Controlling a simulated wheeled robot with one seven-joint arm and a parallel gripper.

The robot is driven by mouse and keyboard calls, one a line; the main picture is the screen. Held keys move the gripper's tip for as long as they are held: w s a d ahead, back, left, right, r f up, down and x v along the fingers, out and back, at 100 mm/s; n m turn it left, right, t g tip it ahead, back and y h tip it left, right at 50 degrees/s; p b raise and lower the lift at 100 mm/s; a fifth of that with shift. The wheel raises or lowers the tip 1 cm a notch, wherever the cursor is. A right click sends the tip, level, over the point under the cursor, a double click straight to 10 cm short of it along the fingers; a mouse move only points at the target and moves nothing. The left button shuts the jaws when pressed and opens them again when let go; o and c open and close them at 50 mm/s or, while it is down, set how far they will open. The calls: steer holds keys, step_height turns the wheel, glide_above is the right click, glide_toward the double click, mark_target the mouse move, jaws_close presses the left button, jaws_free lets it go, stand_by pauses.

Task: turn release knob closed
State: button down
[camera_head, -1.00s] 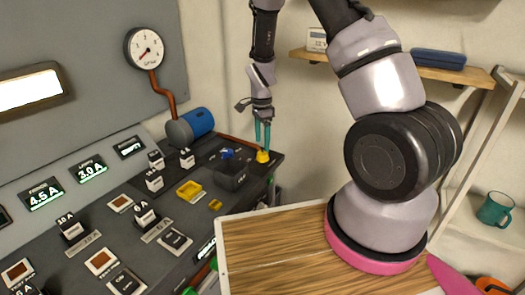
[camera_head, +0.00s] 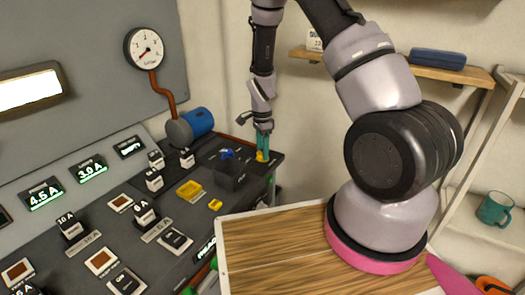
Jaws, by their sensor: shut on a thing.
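The yellow release knob (camera_head: 260,156) sits at the far right end of the dark control panel (camera_head: 212,208). My gripper (camera_head: 262,147) points down over it, with its teal fingers on either side of the knob. The fingers are shut on the knob and cover most of it. The knob's turn position cannot be made out at this size.
A blue cylinder (camera_head: 198,122) and a round gauge (camera_head: 146,48) are behind. A wooden board (camera_head: 270,255) lies in front. A wall shelf (camera_head: 440,72) is at upper right.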

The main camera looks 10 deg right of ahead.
steer(key=shift+n, duration=0.4)
steer(key=n, duration=0.3)
steer(key=shift+n, duration=0.3)
steer(key=n, duration=0.4)
steer(key=shift+n, duration=0.3)
steer(key=n, duration=0.4)
steer(key=shift+n, duration=2.5)
steer(key=shift+c, duration=1.5)
jaws_free()
